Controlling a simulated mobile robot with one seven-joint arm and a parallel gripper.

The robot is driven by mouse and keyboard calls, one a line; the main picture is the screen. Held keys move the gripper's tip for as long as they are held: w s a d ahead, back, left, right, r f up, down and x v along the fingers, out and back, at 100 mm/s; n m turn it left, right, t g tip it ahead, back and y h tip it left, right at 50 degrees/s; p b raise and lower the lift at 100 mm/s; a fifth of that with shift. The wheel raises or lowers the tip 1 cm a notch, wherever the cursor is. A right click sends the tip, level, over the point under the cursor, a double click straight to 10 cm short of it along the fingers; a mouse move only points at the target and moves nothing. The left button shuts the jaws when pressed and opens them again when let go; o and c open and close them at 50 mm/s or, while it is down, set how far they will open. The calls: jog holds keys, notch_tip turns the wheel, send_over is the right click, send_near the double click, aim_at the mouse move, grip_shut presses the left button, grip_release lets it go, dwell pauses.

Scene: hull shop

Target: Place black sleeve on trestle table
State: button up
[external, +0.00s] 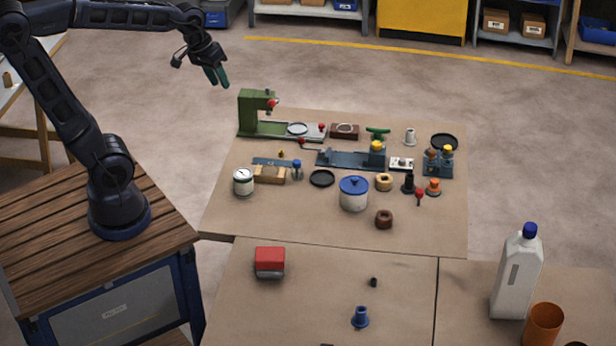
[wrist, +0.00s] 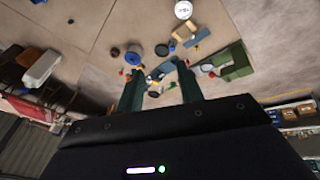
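A small flanged black piece (external: 408,183), which looks like the black sleeve, stands upright among the parts on the brown work surface (external: 225,215). I cannot pick it out surely in the wrist view. A pale-topped table (external: 8,92) with wooden legs, which looks like the trestle table, is cut off at the left edge. My gripper (external: 217,78) is raised in the air behind and left of the work surface, far from the sleeve. In the wrist view its two green fingers (wrist: 157,70) are apart with nothing between them.
A green press (external: 252,115), a blue-lidded pot (external: 354,193) and several small parts crowd the surface around the sleeve. A red block (external: 270,262), a blue flanged piece (external: 360,317) and a tall white bottle (external: 516,275) stand nearer.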

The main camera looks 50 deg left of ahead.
jog(key=s+a+m+t+y, duration=0.1)
jog(key=s+a+m, duration=0.1)
jog(key=s+a, duration=0.5)
jog(key=s, duration=0.2)
jog(key=shift+s+f+y, duration=0.35)
jog(key=shift+f+y, duration=0.05)
